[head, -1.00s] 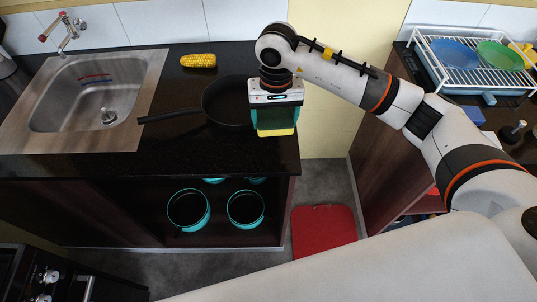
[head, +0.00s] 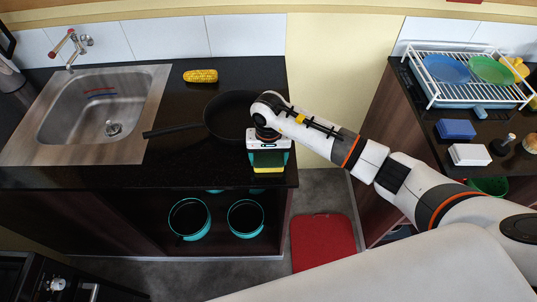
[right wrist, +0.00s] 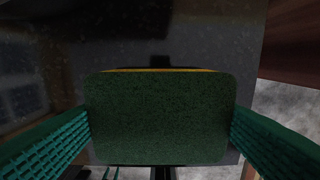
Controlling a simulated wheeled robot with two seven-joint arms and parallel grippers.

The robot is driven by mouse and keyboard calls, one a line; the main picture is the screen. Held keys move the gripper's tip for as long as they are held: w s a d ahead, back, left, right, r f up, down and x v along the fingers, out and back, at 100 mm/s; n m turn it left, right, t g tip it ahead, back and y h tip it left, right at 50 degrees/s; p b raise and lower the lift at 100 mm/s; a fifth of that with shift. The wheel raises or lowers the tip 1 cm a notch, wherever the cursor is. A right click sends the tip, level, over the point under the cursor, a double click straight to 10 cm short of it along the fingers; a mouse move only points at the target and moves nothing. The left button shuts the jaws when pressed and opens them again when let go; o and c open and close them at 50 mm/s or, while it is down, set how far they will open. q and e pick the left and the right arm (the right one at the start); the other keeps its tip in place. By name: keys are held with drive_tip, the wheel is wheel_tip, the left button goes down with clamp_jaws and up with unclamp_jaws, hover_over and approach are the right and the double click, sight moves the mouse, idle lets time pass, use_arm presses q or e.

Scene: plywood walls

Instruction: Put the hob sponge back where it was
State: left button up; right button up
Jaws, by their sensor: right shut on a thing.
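My right gripper (head: 268,158) is shut on a sponge, its teal fingers on either side. In the head view the sponge's yellow part (head: 268,169) shows below the fingers, over the dark counter (head: 215,174) near its front right corner. In the right wrist view the sponge (right wrist: 160,115) shows a dark green face with a thin yellow edge, between the two ribbed fingers. Whether it touches the counter I cannot tell. A black stove (head: 40,275) with knobs is at the lower left; its top is mostly out of view. My left gripper is not in view.
A black pan (head: 225,118) lies just left of my right gripper, with corn (head: 200,76) behind it and a sink (head: 95,115) further left. The right counter holds a dish rack (head: 468,75), a blue block (head: 455,129) and a white block (head: 469,154).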

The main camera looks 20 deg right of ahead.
sight(268, 158)
drive_tip(key=shift+f+b, duration=0.15)
drive_tip(key=shift+b, duration=0.15)
drive_tip(key=o, duration=0.9)
drive_tip(key=shift+r, duration=0.4)
wheel_tip(268, 158, up, 12)
drive_tip(key=b, duration=0.3)
drive_tip(key=shift+f+b, duration=0.2)
drive_tip(key=shift+b, duration=0.15)
